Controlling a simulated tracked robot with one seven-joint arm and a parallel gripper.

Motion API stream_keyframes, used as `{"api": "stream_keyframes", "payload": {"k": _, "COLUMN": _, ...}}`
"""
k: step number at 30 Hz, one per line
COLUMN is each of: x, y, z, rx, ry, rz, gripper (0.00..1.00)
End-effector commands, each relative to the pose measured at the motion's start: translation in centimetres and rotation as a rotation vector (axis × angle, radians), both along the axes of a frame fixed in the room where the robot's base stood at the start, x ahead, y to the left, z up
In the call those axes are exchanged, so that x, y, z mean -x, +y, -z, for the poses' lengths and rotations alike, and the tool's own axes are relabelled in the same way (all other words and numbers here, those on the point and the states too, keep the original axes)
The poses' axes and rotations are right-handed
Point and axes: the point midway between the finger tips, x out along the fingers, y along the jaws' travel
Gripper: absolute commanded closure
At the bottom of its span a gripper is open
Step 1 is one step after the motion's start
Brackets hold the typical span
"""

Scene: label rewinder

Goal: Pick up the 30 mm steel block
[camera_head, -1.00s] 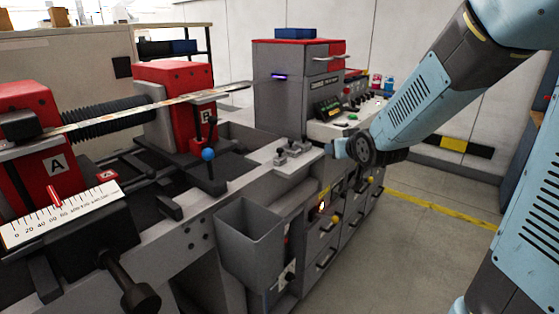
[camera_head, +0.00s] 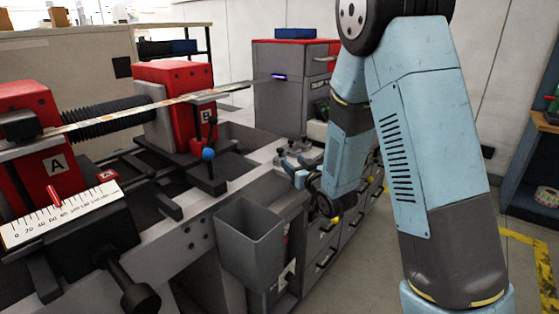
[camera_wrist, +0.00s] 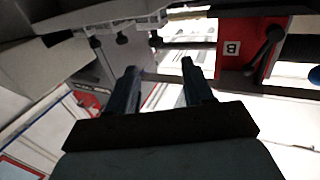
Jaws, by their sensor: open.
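Several small grey steel blocks stand close together on a flat grey ledge (camera_head: 262,160) of the machine in the head view. One small block (camera_head: 281,152) shows at the left of the group; I cannot tell which is the 30 mm one. My gripper (camera_head: 293,170) is beside the group, at its front right, and partly covers it with the arm. In the wrist view my gripper (camera_wrist: 160,75) has its two dark fingers spread apart with nothing between them. Small dark shapes show beyond the fingers there, too unclear to name.
A red block marked B (camera_head: 180,105) carries a lever with a blue knob (camera_head: 208,154) left of the ledge. An open grey bin (camera_head: 250,235) hangs below it. A grey cabinet (camera_head: 285,85) stands behind.

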Motion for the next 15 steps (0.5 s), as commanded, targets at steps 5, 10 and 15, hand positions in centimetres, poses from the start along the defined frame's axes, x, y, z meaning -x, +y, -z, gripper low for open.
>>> {"api": "stream_keyframes", "payload": {"k": 5, "x": -2.9, "y": 1.6, "z": 0.0, "rx": 0.000, "ry": -0.001, "rz": -0.002, "gripper": 0.48}}
{"api": "stream_keyframes", "payload": {"k": 10, "x": -4.9, "y": 2.5, "z": 0.0, "rx": 0.001, "ry": 0.000, "rz": 0.000, "gripper": 0.48}}
{"api": "stream_keyframes", "payload": {"k": 15, "x": -5.6, "y": 3.1, "z": 0.0, "rx": 0.000, "ry": 0.001, "rz": -0.001, "gripper": 0.48}}
